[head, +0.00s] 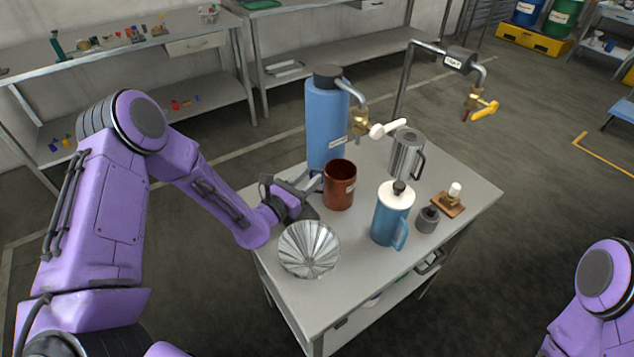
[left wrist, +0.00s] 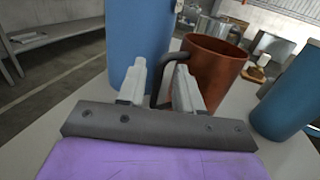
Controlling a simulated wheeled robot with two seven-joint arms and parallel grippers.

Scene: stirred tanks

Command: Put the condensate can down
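My left gripper (head: 312,186) is low over the table, just left of the can. In the left wrist view its two pale fingers (left wrist: 160,78) stand apart, with space visible beside the handle. My right gripper is out of view; only part of that arm shows.
A tall blue vessel with a tap (head: 326,120) stands close behind the can. A fluted metal bowl (head: 309,249) is in front left. A blue jug (head: 392,214), a grey pot (head: 428,219), a metal jug (head: 406,153) and a small wooden block (head: 448,205) stand to the right.

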